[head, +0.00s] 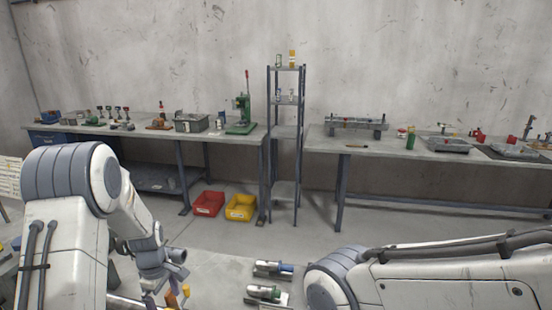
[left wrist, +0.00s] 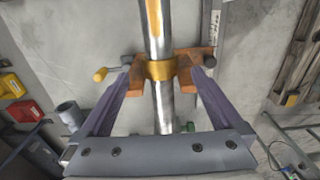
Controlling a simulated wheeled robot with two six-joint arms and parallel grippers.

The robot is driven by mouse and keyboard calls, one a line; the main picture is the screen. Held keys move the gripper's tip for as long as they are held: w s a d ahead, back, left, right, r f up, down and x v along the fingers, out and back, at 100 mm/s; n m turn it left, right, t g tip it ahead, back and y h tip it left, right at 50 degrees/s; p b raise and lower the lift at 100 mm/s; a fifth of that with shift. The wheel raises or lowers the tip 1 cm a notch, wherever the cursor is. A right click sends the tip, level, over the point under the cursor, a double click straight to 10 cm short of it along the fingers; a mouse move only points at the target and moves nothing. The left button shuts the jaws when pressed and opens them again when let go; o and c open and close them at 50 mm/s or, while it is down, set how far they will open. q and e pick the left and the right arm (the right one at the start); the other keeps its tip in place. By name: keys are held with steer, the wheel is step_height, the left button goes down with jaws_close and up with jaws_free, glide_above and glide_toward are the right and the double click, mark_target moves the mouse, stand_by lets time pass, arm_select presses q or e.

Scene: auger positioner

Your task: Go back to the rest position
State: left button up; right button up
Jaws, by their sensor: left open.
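My left gripper (head: 178,296) is low in the head view, at the bottom edge beside my left arm. An orange stripe marks the rod near the top of that view. My right arm crosses the lower right of the head view, but its gripper is out of view.
A red bin (head: 208,204) and a yellow bin (head: 241,208) stand on the floor. Workbenches and a narrow shelf rack (head: 285,132) line the back wall.

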arm_select(q)
step_height(320, 180, up, 5)
steer(key=shift+r+b, duration=0.15)
steer(key=shift+b, duration=0.2)
steer(key=s+d+r+m, duration=0.4)
steer(key=s+d+m, duration=0.1)
steer(key=d, duration=0.4)
steer(key=s+d+r+m, duration=0.4)
steer(key=d+m, duration=0.2)
steer(key=d, duration=0.2)
steer(key=s+d+r+m, duration=0.1)
steer(key=s+d+m, duration=0.2)
steer(key=s+m, duration=0.3)
steer(key=s+d+r+m+h, duration=0.1)
steer(key=s+d+m, duration=0.3)
steer(key=s, duration=0.7)
steer(key=shift+r+m, duration=0.15)
steer(key=shift+m, duration=0.95)
steer(key=shift+w, duration=0.1)
